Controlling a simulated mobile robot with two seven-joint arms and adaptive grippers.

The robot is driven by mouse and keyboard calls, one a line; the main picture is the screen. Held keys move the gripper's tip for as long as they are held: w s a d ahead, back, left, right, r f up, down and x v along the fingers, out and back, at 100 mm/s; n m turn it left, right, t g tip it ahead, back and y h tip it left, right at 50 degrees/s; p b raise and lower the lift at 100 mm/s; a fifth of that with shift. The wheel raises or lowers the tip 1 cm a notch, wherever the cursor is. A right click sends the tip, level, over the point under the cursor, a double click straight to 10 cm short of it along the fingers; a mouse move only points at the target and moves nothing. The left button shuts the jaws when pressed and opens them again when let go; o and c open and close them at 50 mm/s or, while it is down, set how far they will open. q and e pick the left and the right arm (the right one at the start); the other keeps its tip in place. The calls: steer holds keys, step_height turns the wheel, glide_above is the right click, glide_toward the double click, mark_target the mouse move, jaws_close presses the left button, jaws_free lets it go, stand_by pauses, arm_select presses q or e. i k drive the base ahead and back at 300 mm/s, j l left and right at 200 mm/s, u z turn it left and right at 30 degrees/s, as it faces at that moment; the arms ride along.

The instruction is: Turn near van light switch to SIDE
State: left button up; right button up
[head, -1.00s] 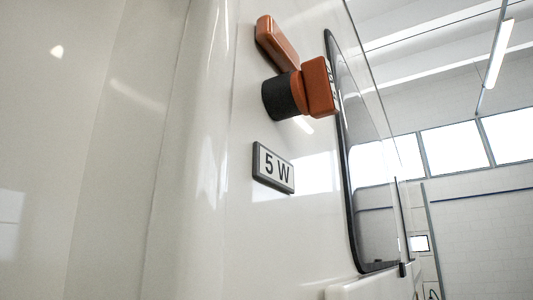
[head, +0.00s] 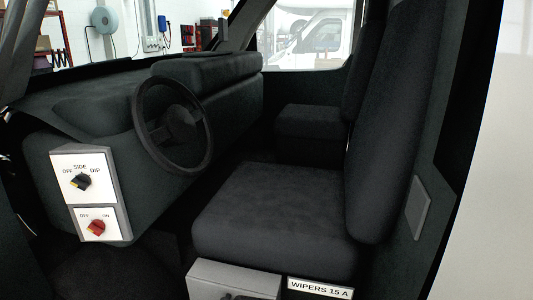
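The light switch (head: 80,182) is a black rotary knob on the upper white plate of a panel at the left of the head view, beside the steering wheel. OFF is printed at its upper left, SIDE above it and DIP at its upper right. The knob is small, with a yellowish mark at its left; I cannot tell for certain which label it points to. Below it, a red rotary knob (head: 96,227) sits on a second white plate marked OFF and ON. Neither of my grippers is in view.
The steering wheel (head: 173,122) and dark dashboard (head: 105,95) stand right of and above the panel. A dark driver's seat (head: 270,205) fills the middle. A grey box (head: 235,277) and a WIPERS 15 A label (head: 319,289) are below it. A pale body panel (head: 500,190) edges the right.

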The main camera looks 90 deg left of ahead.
mark_target(82, 181)
steer(key=k+u, duration=0.1)
steer(key=u, duration=3.8)
